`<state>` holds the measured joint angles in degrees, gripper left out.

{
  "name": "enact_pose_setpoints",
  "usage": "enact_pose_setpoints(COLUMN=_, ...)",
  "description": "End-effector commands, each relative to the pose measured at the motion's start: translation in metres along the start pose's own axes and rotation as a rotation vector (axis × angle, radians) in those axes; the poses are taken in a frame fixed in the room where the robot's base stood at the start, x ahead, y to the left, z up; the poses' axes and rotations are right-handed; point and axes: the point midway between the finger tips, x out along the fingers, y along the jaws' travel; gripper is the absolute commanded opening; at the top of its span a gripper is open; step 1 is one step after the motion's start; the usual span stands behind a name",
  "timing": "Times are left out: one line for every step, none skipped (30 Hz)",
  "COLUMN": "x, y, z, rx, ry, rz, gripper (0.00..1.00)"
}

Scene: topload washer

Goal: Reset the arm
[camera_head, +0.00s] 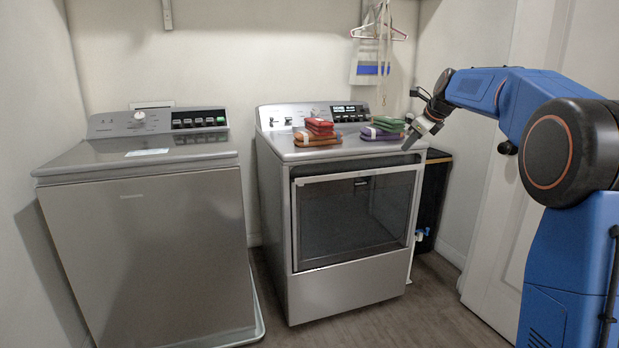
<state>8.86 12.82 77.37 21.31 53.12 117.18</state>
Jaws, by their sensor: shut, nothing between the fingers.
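My gripper (409,144) is at the end of my blue arm, in the right half of the head view. It is shut and empty, pointing down and to the left. Its tips are close to the right end of the dryer-like machine's top (350,151). A purple, green and red pile of folded cloths (383,130) lies just left of the gripper. I cannot tell whether the tips touch anything. My arm is bent and reaches in from the right.
A topload washer (140,220) with its lid shut stands at the left. A second pile of red and brown cloths (317,133) lies on the right machine. Hangers (379,32) hang on the back wall. A black bin (433,195) and a white door (510,190) are at the right.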

Motion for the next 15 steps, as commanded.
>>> enact_pose_setpoints(x=-0.014, y=0.016, z=-0.004, rx=-0.067, ry=0.008, rz=0.004, gripper=0.0)
enact_pose_setpoints(x=-0.02, y=0.025, z=-0.008, rx=-0.112, ry=0.015, rz=0.007, gripper=0.0)
enact_pose_setpoints(x=-0.029, y=0.037, z=-0.013, rx=-0.172, ry=0.024, rz=0.011, gripper=0.0)
enact_pose_setpoints(x=-0.035, y=0.046, z=-0.017, rx=-0.217, ry=0.03, rz=0.014, gripper=0.0)
enact_pose_setpoints(x=-0.041, y=0.055, z=-0.022, rx=-0.261, ry=0.036, rz=0.018, gripper=0.0)
enact_pose_setpoints(x=-0.049, y=0.067, z=-0.028, rx=-0.321, ry=0.044, rz=0.024, gripper=0.0)
enact_pose_setpoints(x=-0.056, y=0.076, z=-0.032, rx=-0.366, ry=0.05, rz=0.027, gripper=0.0)
enact_pose_setpoints(x=-0.062, y=0.086, z=-0.037, rx=-0.411, ry=0.055, rz=0.032, gripper=0.0)
enact_pose_setpoints(x=-0.069, y=0.098, z=-0.044, rx=-0.471, ry=0.062, rz=0.038, gripper=0.0)
enact_pose_setpoints(x=-0.075, y=0.107, z=-0.049, rx=-0.516, ry=0.067, rz=0.043, gripper=0.0)
enact_pose_setpoints(x=-0.08, y=0.117, z=-0.055, rx=-0.561, ry=0.073, rz=0.049, gripper=0.0)
enact_pose_setpoints(x=-0.087, y=0.13, z=-0.062, rx=-0.621, ry=0.08, rz=0.057, gripper=0.0)
enact_pose_setpoints(x=-0.093, y=0.139, z=-0.068, rx=-0.666, ry=0.084, rz=0.062, gripper=0.0)
enact_pose_setpoints(x=-0.098, y=0.148, z=-0.074, rx=-0.711, ry=0.089, rz=0.068, gripper=0.0)
enact_pose_setpoints(x=-0.105, y=0.161, z=-0.083, rx=-0.771, ry=0.095, rz=0.077, gripper=0.0)
